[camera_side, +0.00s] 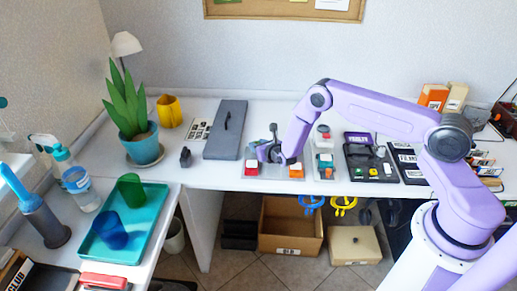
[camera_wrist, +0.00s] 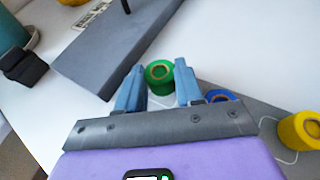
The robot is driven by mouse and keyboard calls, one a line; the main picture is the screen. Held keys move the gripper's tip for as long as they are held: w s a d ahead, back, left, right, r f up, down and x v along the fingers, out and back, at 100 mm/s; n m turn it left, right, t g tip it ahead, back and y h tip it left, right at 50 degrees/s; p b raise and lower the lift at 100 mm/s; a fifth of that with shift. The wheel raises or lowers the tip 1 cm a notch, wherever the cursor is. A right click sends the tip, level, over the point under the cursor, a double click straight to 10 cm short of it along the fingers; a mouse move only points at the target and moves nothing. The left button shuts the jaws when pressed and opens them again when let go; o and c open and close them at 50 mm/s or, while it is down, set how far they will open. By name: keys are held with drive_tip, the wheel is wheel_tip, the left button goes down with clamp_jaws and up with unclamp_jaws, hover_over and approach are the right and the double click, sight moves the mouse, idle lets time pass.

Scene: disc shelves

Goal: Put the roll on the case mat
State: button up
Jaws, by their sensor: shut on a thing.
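A green roll (camera_wrist: 159,77) sits between my gripper's two blue-grey fingers (camera_wrist: 160,84) in the wrist view, and the fingers are closed on its sides. In the side view my gripper (camera_side: 268,155) is low over a grey mat (camera_side: 274,172) on the bench; the roll cannot be made out there. In the wrist view a grey mat with white outlines (camera_wrist: 262,118) lies right of the fingers, with a blue roll (camera_wrist: 221,96) and a yellow roll (camera_wrist: 300,131). I cannot tell which mat is the case mat.
A flat grey slab with a handle (camera_side: 222,141) lies left of my gripper, beside a small black object (camera_side: 185,157). To the right are a grey board (camera_side: 324,174) with small items, a dark board (camera_side: 361,167) and a labelled black board (camera_side: 407,161). Bare white bench shows around the slab.

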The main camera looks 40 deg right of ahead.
drive_tip(key=shift+f, duration=0.75)
drive_tip(key=o, duration=0.8)
drive_tip(key=shift+f, duration=0.1)
drive_tip(key=shift+o, duration=0.2)
